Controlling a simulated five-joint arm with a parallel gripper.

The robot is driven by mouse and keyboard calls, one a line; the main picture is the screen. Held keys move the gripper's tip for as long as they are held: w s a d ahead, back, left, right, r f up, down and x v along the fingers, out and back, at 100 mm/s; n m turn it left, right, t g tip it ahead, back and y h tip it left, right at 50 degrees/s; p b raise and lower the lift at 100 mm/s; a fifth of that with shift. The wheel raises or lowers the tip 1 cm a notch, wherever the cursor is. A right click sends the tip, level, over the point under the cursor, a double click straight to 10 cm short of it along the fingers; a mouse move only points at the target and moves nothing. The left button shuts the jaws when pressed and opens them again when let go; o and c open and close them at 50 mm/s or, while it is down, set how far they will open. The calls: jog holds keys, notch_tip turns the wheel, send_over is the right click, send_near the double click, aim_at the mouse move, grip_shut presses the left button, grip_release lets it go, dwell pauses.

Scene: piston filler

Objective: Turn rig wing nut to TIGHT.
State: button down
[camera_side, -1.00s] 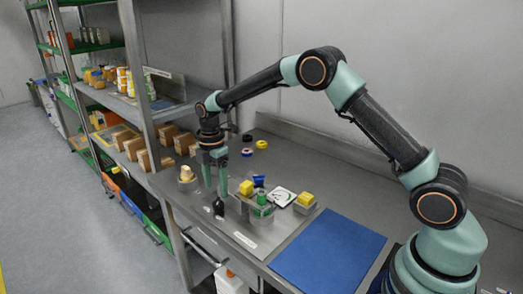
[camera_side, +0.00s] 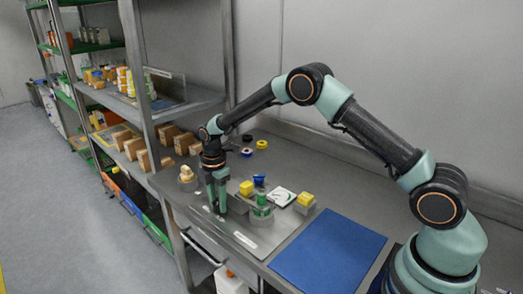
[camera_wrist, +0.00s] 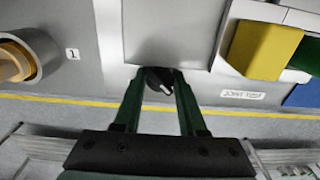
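The wing nut (camera_wrist: 158,82) is a small dark knob with a pale mark, seen in the wrist view at the front edge of a grey metal block. My gripper (camera_wrist: 160,78) has one green finger on each side of it. The fingers stand apart with the nut between their tips; whether they touch it is hard to tell. In the side view my gripper (camera_side: 217,210) is low at the front of the bench, left of the rig, and the nut is hidden behind the fingers. No TIGHT mark is readable.
A yellow block (camera_side: 246,188), a green cylinder (camera_side: 261,200) and a blue part (camera_side: 259,181) stand close right of my gripper. A round holder with a tan part (camera_side: 187,174) stands to the left. A blue mat (camera_side: 328,252) lies clear at the right.

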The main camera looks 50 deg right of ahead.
jog(key=shift+m, duration=2.9)
jog(key=shift+c, duration=2.3)
grip_release()
